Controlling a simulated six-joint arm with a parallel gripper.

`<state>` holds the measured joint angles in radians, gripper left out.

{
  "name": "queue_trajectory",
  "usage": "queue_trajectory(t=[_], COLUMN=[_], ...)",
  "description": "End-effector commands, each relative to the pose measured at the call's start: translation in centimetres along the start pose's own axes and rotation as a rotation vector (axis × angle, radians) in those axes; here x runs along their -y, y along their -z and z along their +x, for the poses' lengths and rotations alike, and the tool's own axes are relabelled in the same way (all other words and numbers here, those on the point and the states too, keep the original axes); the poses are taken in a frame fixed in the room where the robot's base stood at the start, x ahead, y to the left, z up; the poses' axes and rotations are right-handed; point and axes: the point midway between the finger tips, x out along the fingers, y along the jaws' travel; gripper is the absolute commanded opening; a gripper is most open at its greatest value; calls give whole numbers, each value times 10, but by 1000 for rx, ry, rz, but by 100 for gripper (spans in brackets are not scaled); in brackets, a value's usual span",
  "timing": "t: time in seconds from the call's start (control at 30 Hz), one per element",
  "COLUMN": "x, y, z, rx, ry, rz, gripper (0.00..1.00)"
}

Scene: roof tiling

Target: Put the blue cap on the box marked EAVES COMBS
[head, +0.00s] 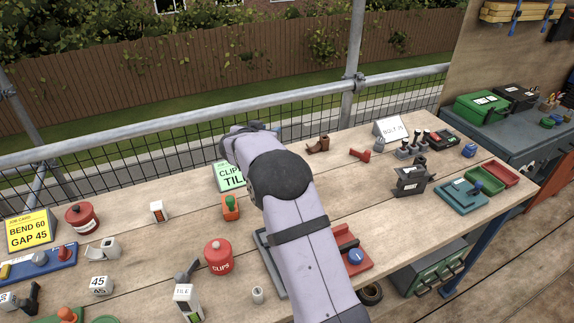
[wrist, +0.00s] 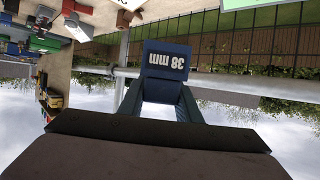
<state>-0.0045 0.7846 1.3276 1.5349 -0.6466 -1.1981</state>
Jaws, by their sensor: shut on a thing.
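My gripper (wrist: 163,98) is shut on a dark blue block-like piece marked "38 mm" (wrist: 166,62) in the wrist view, where the picture is upside down. The piece is held up off the bench; I cannot tell whether it is a cap. In the head view my arm hides the gripper. A round blue knob or cap (head: 356,257) sits at the red tray right of my arm. A small blue item (head: 469,151) stands at the right of the bench. I cannot read EAVES COMBS on any box; a dark box (head: 410,180) has a label too small to read.
The wooden bench (head: 330,190) holds red lidded tins (head: 218,257), a green CLIP TIL sign (head: 229,177), a white BOLT 75 sign (head: 391,129) and green and red trays (head: 486,181). A rail and mesh fence run along its back. A side table stands at the right.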

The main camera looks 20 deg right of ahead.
Motion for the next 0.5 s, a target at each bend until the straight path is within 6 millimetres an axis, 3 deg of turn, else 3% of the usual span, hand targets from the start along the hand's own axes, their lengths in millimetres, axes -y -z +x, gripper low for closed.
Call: queue_trajectory(t=[0.03, 0.2, 0.5], x=[-15, -45, -60], y=[8, 24, 30], z=[9, 26, 34], rx=[-3, -9, -11], ry=[-18, -53, -69], rz=[9, 24, 29], gripper=[9, 9, 9])
